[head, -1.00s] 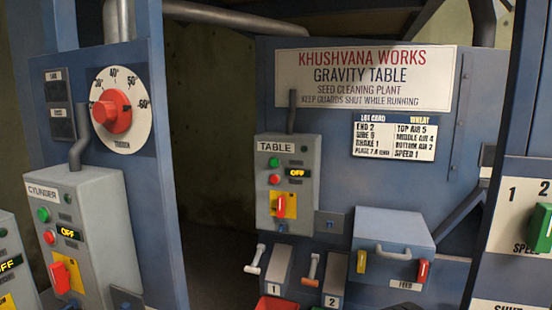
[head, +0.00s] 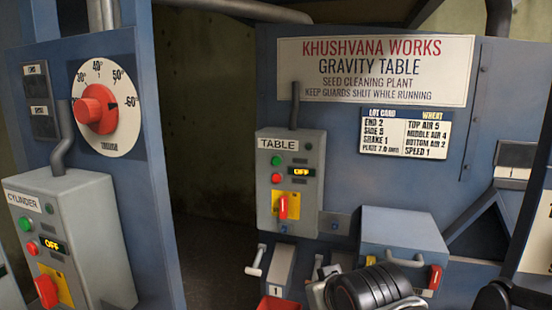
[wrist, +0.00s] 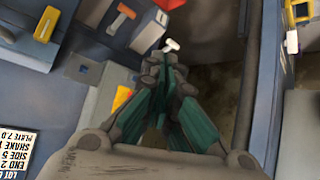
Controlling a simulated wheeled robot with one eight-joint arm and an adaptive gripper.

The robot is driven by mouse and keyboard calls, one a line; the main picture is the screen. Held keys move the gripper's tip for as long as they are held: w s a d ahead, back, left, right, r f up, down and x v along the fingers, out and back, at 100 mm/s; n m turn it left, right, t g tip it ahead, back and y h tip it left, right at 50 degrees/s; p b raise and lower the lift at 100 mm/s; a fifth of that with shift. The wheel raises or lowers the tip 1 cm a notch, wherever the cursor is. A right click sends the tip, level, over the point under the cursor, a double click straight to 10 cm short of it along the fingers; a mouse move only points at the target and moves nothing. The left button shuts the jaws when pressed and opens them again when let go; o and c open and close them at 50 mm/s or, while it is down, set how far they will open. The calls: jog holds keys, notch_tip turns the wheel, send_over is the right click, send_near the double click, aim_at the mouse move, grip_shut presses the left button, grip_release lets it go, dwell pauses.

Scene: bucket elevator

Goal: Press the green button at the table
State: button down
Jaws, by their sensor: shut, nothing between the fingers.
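The grey TABLE control box (head: 262,205) hangs on the blue machine front in the head view. Its green button (head: 276,160) sits at the upper left of the box face, above a red button (head: 276,178). A small display (head: 301,172) beside them reads OFF, and a red switch handle (head: 283,207) stands on a yellow plate below. My gripper (wrist: 165,62) is shut and empty in the wrist view, with its tips by a white lever handle; whether they touch cannot be told. The green button is not visible in the wrist view.
The CYLINDER box (head: 70,225) with similar buttons and a red dial (head: 98,109) are at left. Below the TABLE box are a white-handled lever (head: 256,260) and a red bin (head: 283,303). A feed box (head: 405,235) stands right. My arm covers the lower right.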

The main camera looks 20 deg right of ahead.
aim_at(274, 163)
jog(key=w+a+r+n+t+y+p, duration=0.1)
jog(key=w+r+n+t+p, duration=0.1)
jog(key=w, duration=0.7)
jog(key=w+a+r+n+t+y+p, duration=0.2)
jog(key=w+r+t+p, duration=0.2)
jog(key=w+r, duration=0.5)
jog(key=w+a+r+n+t+y+p, duration=0.1)
jog(key=w+r+t, duration=0.4)
jog(key=w, duration=0.5)
jog(key=shift+a+r+n+t+y+p, duration=0.25)
jog(key=shift+r+n+p, duration=0.25)
jog(key=shift+n+p, duration=0.5)
jog(key=shift+d, duration=0.15)
jog(key=shift+w+d, duration=0.8)
jog(key=shift+w, duration=0.4)
jog(key=shift+w+d, duration=0.75)
jog(key=shift+w, duration=0.45)
jog(key=shift+w+d, duration=0.8)
jog(key=shift+w, duration=0.4)
jog(key=shift+w+d, duration=0.1)
jog(key=shift+w, duration=0.05)
jog(key=shift+w+d, duration=0.15)
jog(key=shift+w, duration=0.05)
